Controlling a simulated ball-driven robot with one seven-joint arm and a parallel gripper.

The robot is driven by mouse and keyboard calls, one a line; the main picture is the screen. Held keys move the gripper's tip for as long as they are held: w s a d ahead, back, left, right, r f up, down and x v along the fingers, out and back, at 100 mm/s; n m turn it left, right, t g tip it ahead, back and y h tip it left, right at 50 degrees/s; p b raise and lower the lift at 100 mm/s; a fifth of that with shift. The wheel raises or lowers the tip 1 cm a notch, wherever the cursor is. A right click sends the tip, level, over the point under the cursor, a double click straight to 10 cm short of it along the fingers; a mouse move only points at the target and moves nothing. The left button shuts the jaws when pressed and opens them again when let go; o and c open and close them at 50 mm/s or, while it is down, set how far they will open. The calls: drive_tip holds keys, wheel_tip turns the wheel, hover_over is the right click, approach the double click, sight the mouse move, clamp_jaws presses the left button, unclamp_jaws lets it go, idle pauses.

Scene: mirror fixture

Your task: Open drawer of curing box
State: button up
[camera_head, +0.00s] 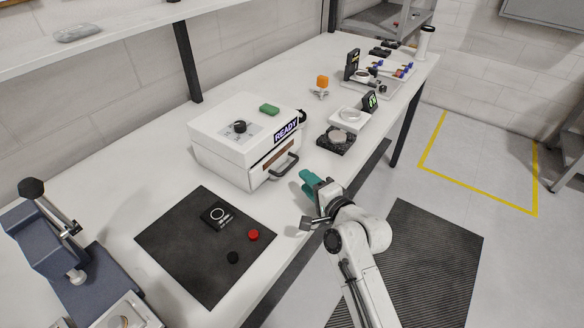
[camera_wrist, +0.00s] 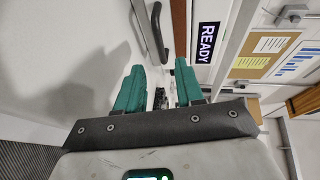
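In the wrist view, the fingers (camera_wrist: 158,75) are open with an empty gap. The handle (camera_wrist: 150,32) lies ahead of the gap, and the READY display (camera_wrist: 206,42) is to its right.
A black mat (camera_head: 180,245) with a dark square device (camera_head: 217,214), a red button (camera_head: 254,235) and a black one lies left of the gripper. A scale with a dish (camera_head: 337,138) stands right of the box. A blue-grey press (camera_head: 45,240) is at the left.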

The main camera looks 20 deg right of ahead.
drive_tip(key=x, duration=0.8)
clamp_jaws()
idle(0.6)
